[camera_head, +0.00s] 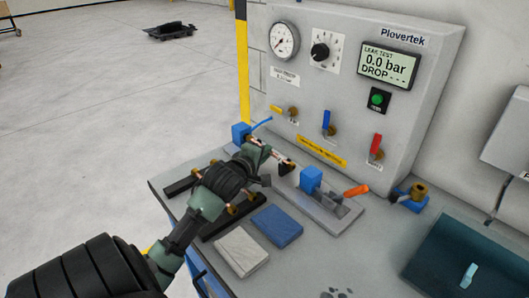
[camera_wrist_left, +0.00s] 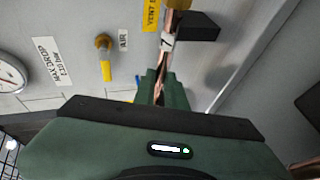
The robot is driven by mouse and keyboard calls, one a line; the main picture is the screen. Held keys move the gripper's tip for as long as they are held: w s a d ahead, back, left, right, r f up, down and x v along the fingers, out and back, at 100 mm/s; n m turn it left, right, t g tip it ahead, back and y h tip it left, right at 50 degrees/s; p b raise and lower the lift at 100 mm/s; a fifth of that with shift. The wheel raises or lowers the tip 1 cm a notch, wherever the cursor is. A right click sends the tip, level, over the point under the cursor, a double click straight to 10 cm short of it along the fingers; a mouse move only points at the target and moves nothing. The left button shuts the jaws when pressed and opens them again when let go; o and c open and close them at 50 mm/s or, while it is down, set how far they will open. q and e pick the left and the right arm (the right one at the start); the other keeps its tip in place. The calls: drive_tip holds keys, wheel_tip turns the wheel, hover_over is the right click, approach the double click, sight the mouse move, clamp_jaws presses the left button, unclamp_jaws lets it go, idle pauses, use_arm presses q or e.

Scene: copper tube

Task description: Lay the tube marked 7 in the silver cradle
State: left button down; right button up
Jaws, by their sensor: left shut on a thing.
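My left gripper (camera_head: 257,155) is shut on a copper tube (camera_head: 279,156), holding it above the far part of the bench near the panel. In the left wrist view the tube (camera_wrist_left: 171,22) runs up from between the green fingers (camera_wrist_left: 158,88). A white tag (camera_wrist_left: 167,42) on it seems to bear a 7. A silver-grey plate (camera_head: 343,218), which looks like the cradle's base, carries a blue block (camera_head: 312,179) and an orange-handled clamp (camera_head: 355,191). A black block (camera_head: 285,167) is close to the tube's far end; contact cannot be told. My right gripper is out of view.
Black rack bars (camera_head: 181,187) with brass-coloured tube ends lie under my left arm. A blue pad (camera_head: 277,226) and a pale pad (camera_head: 242,251) lie in front. The test panel (camera_head: 350,110) with valve levers stands behind. A teal tray (camera_head: 430,262) is at right.

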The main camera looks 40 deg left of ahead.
use_arm(q)
drive_tip(key=c, duration=1.4)
unclamp_jaws()
drive_tip(key=v, duration=0.7)
drive_tip(key=shift+s+d+r, duration=0.1)
drive_tip(key=shift+s+r, duration=0.05)
drive_tip(key=shift+s, duration=0.25)
